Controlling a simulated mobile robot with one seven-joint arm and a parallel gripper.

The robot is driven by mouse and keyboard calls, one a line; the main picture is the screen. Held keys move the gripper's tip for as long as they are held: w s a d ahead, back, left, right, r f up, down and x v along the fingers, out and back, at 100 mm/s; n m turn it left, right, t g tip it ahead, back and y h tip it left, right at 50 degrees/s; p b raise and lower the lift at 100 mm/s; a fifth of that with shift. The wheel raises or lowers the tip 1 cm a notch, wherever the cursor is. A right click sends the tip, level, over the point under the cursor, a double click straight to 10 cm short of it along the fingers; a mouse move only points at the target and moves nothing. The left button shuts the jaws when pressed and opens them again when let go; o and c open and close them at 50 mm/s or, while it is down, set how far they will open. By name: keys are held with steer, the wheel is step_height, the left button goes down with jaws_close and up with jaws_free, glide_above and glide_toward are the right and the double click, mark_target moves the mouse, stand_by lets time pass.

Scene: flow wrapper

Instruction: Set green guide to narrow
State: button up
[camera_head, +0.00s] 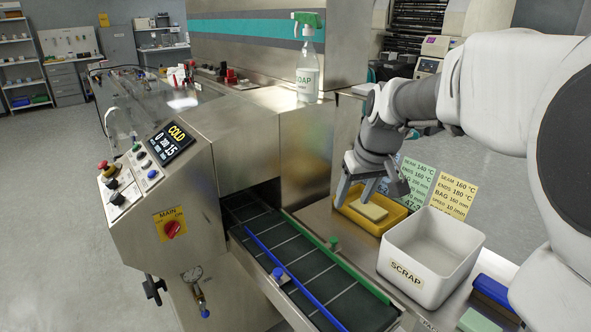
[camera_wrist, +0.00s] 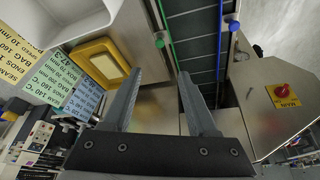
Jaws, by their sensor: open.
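A blue guide (camera_head: 262,252) with a blue knob (camera_head: 278,273) runs along the belt's left side. My gripper (camera_head: 372,188) is open and empty, above the steel table right of the belt. In the wrist view my gripper (camera_wrist: 155,85) has its fingers spread, apart from the knob.
A white SCRAP bin (camera_head: 432,250) stands right of the belt. A yellow tray (camera_head: 372,212) with a pale block lies beneath my gripper. Setting cards (camera_head: 452,192) stand behind the bin. The wrapper's steel housing (camera_head: 240,140) rises left of the belt. A soap bottle (camera_head: 307,65) stands on top.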

mark_target(334, 240)
steer(key=b+x, duration=0.3)
steer(key=x, duration=1.4)
steer(key=shift+w+f, duration=0.1)
steer(key=shift+f, duration=0.2)
jaws_close()
stand_by(0.7)
